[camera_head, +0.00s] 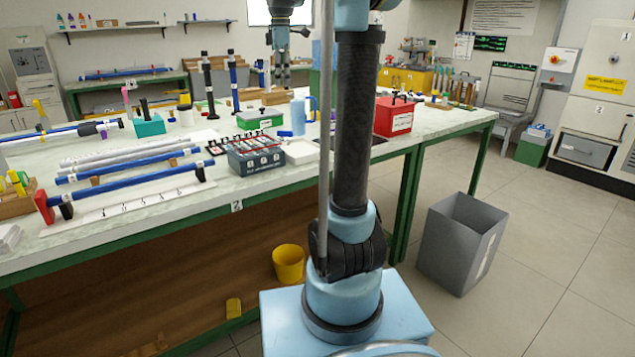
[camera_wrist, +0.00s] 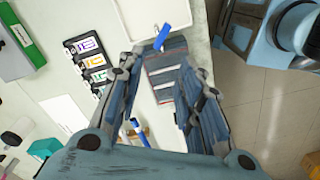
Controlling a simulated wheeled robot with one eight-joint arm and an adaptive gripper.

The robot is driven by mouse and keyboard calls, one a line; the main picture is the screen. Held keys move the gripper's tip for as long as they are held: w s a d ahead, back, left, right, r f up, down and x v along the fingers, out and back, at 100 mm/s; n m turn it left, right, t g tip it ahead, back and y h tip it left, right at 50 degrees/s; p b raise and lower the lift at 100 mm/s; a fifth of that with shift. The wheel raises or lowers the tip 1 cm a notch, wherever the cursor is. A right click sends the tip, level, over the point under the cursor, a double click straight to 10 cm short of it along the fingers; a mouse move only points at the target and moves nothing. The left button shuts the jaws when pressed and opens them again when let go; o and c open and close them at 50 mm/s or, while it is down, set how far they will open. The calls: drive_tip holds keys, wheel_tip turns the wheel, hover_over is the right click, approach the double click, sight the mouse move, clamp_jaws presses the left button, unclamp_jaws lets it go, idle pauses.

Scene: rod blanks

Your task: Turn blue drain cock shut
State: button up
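A small blue bar-shaped lever (camera_wrist: 162,38), which looks like the drain cock's handle, shows at the top of the wrist view. It lies slanted, with a small pale metal piece beside it, by the edge of a white tray (camera_wrist: 128,22). My gripper (camera_wrist: 160,62) is open, its two fingers well apart. In the wrist view the lever appears just beyond the fingertips, between their lines. I see no contact, and the height gap is hard to tell. In the head view my gripper (camera_head: 281,82) hangs over the workbench's far part; I cannot pick out the cock there.
A grey striped box (camera_wrist: 165,75) shows between my fingers. A labelled black case (camera_wrist: 92,60) and green box (camera_wrist: 18,45) are left. On the bench (camera_head: 215,188) stand a blue jug (camera_head: 298,116), red box (camera_head: 394,116) and blue rods. A grey bin (camera_head: 455,245) stands on the floor.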

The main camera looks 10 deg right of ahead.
drive_tip(key=s+d+f+m+t, duration=0.1)
drive_tip(key=s+f+m, duration=0.5)
drive_tip(key=s+f, duration=0.6)
drive_tip(key=s+d+f+m, duration=0.4)
drive_tip(key=s+f+m, duration=0.2)
drive_tip(key=s+f, duration=0.6)
drive_tip(key=s, duration=0.5)
drive_tip(key=shift+s+f+t, duration=0.15)
drive_tip(key=shift+s+t, duration=0.1)
drive_tip(key=shift+t, duration=0.15)
drive_tip(key=shift+d, duration=0.1)
drive_tip(key=shift+w, duration=0.1)
drive_tip(key=shift+c, duration=1.4)
wheel_tip(320, 180, up, 24)
drive_tip(key=n+g, duration=0.2)
drive_tip(key=n, duration=0.7)
hover_over(285, 131)
drive_tip(key=f, duration=1.7)
drive_tip(key=shift+w, duration=0.25)
clamp_jaws()
